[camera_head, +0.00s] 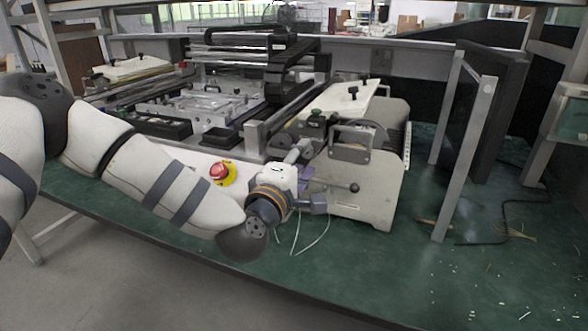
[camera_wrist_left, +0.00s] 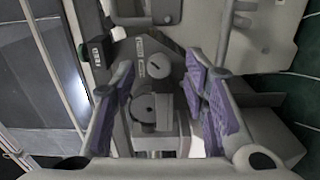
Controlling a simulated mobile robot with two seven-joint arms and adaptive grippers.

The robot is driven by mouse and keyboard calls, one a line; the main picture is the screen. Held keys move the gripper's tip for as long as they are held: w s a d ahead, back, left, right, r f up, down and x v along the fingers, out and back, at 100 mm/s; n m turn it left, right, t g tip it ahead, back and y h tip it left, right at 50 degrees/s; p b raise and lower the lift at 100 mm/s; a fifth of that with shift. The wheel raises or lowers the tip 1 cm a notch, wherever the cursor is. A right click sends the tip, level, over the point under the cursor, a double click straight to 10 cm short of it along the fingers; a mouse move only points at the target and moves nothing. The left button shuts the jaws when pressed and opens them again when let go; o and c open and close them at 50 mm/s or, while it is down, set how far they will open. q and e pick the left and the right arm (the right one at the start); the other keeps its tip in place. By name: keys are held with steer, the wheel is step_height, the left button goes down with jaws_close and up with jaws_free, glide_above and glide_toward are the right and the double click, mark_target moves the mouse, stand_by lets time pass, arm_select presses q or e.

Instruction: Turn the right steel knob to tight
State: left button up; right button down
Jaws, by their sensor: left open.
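The printing machine (camera_head: 372,180) is pale, with a metal bracket block and levers on its front right. My left gripper (camera_head: 308,182) is at the front of this machine, with its purple-padded fingers apart. In the left wrist view, the open left gripper (camera_wrist_left: 160,82) has a grey metal block with round steel parts between its fingers. One round steel knob (camera_wrist_left: 143,107) sits low on the block, and a second round steel knob (camera_wrist_left: 157,66) sits above it. I cannot tell which is the right knob, or whether a finger touches one. The head view hides these knobs.
A red emergency button (camera_head: 220,172) on a yellow base is left of the gripper. A black-tipped lever (camera_head: 354,187) sticks out to its right. A metal-framed panel (camera_head: 462,150) stands on the right. The green table (camera_head: 400,270) has bare room at front right, with scattered scraps.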

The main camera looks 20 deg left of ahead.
arm_select(q)
steer(key=s, duration=0.9)
steer(key=shift+s+a, duration=0.2)
steer(key=shift+s, duration=0.15)
